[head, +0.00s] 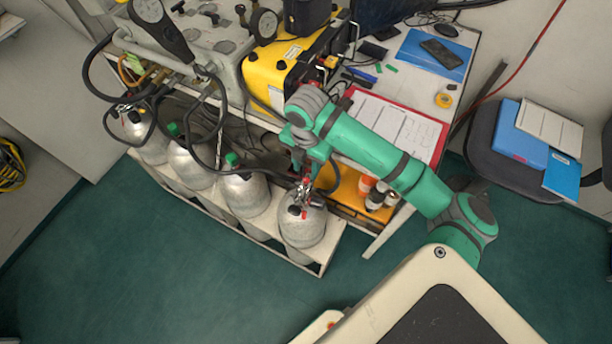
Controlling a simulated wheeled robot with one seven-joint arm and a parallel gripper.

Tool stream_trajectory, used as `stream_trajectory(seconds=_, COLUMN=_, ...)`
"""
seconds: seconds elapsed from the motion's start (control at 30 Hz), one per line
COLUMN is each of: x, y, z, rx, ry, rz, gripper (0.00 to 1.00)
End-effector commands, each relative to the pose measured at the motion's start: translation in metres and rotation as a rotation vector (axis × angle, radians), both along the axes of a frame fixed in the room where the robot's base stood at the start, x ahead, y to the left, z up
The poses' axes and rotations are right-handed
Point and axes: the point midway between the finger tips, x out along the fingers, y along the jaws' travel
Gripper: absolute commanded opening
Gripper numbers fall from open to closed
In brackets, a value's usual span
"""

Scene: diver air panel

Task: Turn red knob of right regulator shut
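The right regulator (303,194) sits on top of the rightmost grey cylinder (302,232). It is a small cluster of metal and dark fittings with red parts. A small red knob (307,181) shows at its upper end, partly hidden by my gripper. My gripper (308,174) reaches down from the green arm right at this red knob. The fingers are small and dark here. I cannot tell whether they touch the knob or how far apart they are.
Several grey cylinders (243,193) stand in a white rack, with black hoses (218,105) above them. A yellow case (283,68) and a red-edged clipboard (397,127) lie on the table behind. Orange-and-white bottles (375,198) stand close to the right. The green floor in front is clear.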

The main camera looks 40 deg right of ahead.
Motion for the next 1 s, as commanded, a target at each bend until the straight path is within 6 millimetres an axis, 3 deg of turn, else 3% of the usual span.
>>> stream_trajectory(seconds=0.1, x=-0.001, y=0.001, z=-0.022, rx=0.003, ry=0.001, rz=-0.002, gripper=0.35)
stream_trajectory(seconds=0.3, x=0.0, y=0.001, z=-0.048, rx=0.001, ry=0.0, rz=-0.002, gripper=0.35)
stream_trajectory(seconds=0.77, x=0.0, y=0.0, z=-0.06, rx=-0.001, ry=0.0, rz=-0.001, gripper=0.35)
stream_trajectory(seconds=0.9, x=0.0, y=0.0, z=-0.06, rx=-0.001, ry=0.0, rz=-0.001, gripper=0.04)
stream_trajectory(seconds=1.0, x=0.0, y=0.0, z=-0.06, rx=-0.001, ry=0.0, rz=-0.001, gripper=0.0)
